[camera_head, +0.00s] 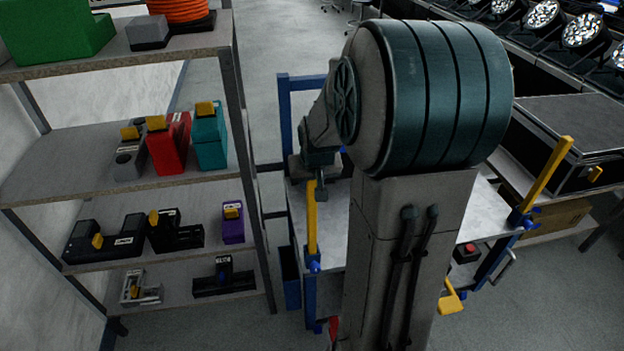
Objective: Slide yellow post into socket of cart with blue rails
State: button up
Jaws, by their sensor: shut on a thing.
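The cart with blue rails (283,112) stands in the middle, its pale top partly hidden behind my arm. My gripper (320,189) is shut on the upper end of a yellow post (312,224) at the cart's near left corner. The post is about upright. Its lower end meets the blue socket (312,259) in this view; I cannot tell how deep it sits, or whether it is inside. A second yellow post (547,174) stands tilted in the picture at the right corner, in another blue socket (520,218).
A shelf rack (240,110) with several tools and cases stands close on the left. A black case (570,130) lies on a table at the right, with several stage lights (541,14) behind. A yellow pedal-like part (451,300) shows low beside my arm. Floor is open at the back.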

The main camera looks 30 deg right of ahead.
jog(key=shift+f, duration=0.2)
jog(key=o, duration=1)
jog(key=shift+r, duration=0.1)
jog(key=v, duration=1.3)
jog(key=shift+s+r, duration=0.2)
jog(key=shift+r, duration=0.05)
